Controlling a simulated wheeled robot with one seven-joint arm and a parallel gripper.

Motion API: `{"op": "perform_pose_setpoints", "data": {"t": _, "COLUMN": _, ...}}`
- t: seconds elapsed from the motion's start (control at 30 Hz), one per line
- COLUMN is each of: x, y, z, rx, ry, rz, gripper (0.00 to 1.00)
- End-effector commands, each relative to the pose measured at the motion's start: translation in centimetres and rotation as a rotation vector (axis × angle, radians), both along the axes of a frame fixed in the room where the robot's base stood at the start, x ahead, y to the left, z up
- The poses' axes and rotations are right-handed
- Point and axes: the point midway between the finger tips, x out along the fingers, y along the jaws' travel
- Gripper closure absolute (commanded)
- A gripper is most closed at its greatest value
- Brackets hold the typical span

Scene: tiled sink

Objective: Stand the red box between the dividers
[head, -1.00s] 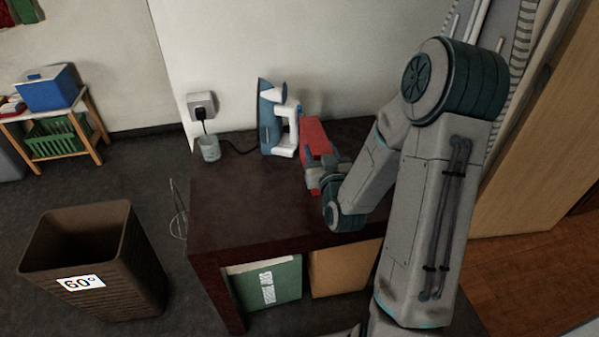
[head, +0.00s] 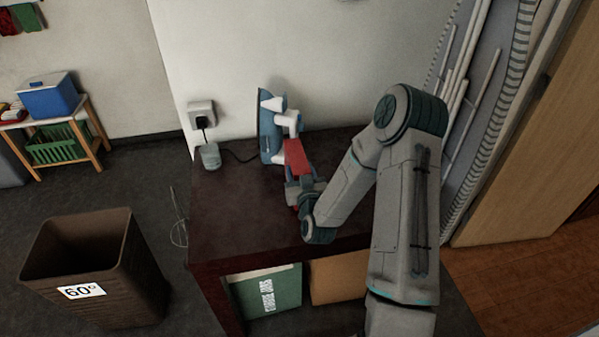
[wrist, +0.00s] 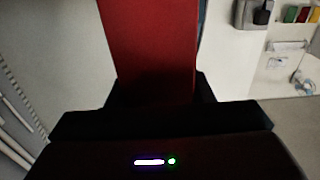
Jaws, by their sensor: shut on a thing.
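The red box (head: 296,156) is held upright or nearly so above the dark table, just in front of the iron. My gripper (head: 298,182) is shut on its lower part. In the wrist view the red box (wrist: 150,40) rises between the dark fingers (wrist: 155,95) and runs out of the top of the picture. No dividers can be made out in these views.
A blue and white iron (head: 270,128) stands upright right behind the box. A cup (head: 210,156) and a cable are left of it on the dark table (head: 235,215). A brown basket (head: 95,265) stands on the floor at left. The table's front left is clear.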

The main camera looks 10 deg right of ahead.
Motion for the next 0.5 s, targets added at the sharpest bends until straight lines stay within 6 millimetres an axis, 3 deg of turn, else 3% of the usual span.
{"op": "perform_pose_setpoints", "data": {"t": 0.47, "x": 0.02, "y": 0.0, "z": -0.63, "rx": -0.001, "ry": -0.003, "rz": 0.0, "gripper": 1.0}}
{"op": "perform_pose_setpoints", "data": {"t": 0.5, "x": -0.01, "y": -0.01, "z": -0.57, "rx": -0.001, "ry": -0.001, "rz": 0.0, "gripper": 0.45}}
